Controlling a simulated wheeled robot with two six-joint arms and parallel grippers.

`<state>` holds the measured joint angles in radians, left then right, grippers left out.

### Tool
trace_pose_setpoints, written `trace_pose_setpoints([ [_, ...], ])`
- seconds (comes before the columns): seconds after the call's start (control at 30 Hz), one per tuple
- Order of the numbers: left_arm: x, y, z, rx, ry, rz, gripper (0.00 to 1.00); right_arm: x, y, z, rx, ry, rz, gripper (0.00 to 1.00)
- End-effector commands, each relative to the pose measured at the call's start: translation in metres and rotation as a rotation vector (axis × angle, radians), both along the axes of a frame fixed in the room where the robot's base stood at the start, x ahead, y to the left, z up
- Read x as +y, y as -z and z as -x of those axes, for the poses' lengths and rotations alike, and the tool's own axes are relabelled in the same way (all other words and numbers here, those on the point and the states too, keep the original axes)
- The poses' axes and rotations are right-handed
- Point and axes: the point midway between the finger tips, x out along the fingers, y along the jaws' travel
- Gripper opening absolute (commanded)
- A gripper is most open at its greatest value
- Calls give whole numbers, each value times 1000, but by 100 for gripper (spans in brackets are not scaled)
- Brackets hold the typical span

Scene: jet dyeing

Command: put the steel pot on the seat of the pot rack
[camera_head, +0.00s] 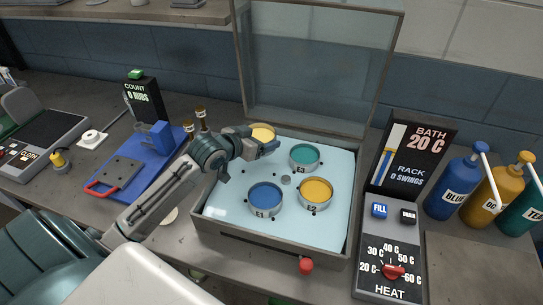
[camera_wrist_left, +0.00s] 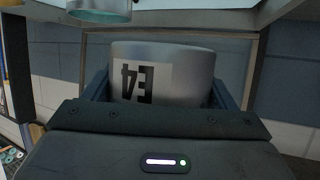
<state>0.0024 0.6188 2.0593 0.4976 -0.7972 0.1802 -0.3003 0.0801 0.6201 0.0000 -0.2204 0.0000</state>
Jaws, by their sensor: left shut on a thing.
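The steel pot, labelled E4, is held between the fingers of my left gripper (camera_head: 261,143). It shows yellow inside at the back left of the bath in the head view (camera_head: 262,132). In the left wrist view the pot's steel wall (camera_wrist_left: 192,65) fills the gap between the jaws and its label reads upside down. The pot rack (camera_head: 237,207) is in the open bath box, in pale blue liquid. It carries a blue pot (camera_head: 265,196), a yellow pot (camera_head: 316,191) and a teal pot (camera_head: 305,155).
The raised glass lid (camera_head: 312,65) stands behind the bath. A control panel with a heat knob (camera_head: 393,271) is on the right, with dye bottles (camera_head: 453,184) beyond it. A blue board (camera_head: 150,165) lies left of the bath. A red knob (camera_head: 306,265) sticks out in front.

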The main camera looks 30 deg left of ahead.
Motion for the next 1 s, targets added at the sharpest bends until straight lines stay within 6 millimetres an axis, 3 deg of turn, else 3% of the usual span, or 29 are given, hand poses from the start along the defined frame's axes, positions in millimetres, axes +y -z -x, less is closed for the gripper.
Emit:
trace_pose_setpoints([
  [0.2,0,38,1,5,-3,6,40,0,-12,0,1,0,0,0],
  [0.63,0,87,0,3,-2,3,40,0,-23,0,0,0,0,0],
  [1.0,0,94,0,-1,0,1,40,1,-21,0,0,0,-1,0],
])
